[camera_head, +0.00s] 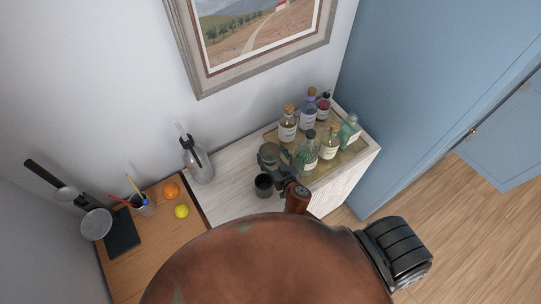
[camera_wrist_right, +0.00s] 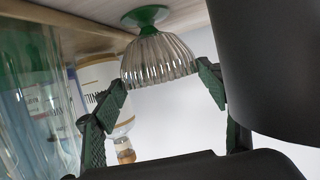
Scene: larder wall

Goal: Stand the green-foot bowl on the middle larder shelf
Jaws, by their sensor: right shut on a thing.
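The green-foot bowl (camera_wrist_right: 158,58) is ribbed clear glass with a green foot. It shows inverted in the right wrist view, its foot against or very near a pale wooden surface (camera_wrist_right: 70,32); I cannot tell if they touch. My right gripper (camera_wrist_right: 162,84) is shut on the bowl, with one dark finger at each side near its rim. In the head view the bowl (camera_head: 268,153) is a small greyish-green shape, partly hidden by my right gripper (camera_head: 275,165) above the pale cabinet top. My left gripper is not in view. The middle larder shelf cannot be identified.
A dark cup (camera_head: 264,186) stands close beside the gripper and looms large in the right wrist view (camera_wrist_right: 285,70). Several bottles (camera_head: 308,150) stand on a tray to the right. A glass dispenser (camera_head: 197,163) stands left.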

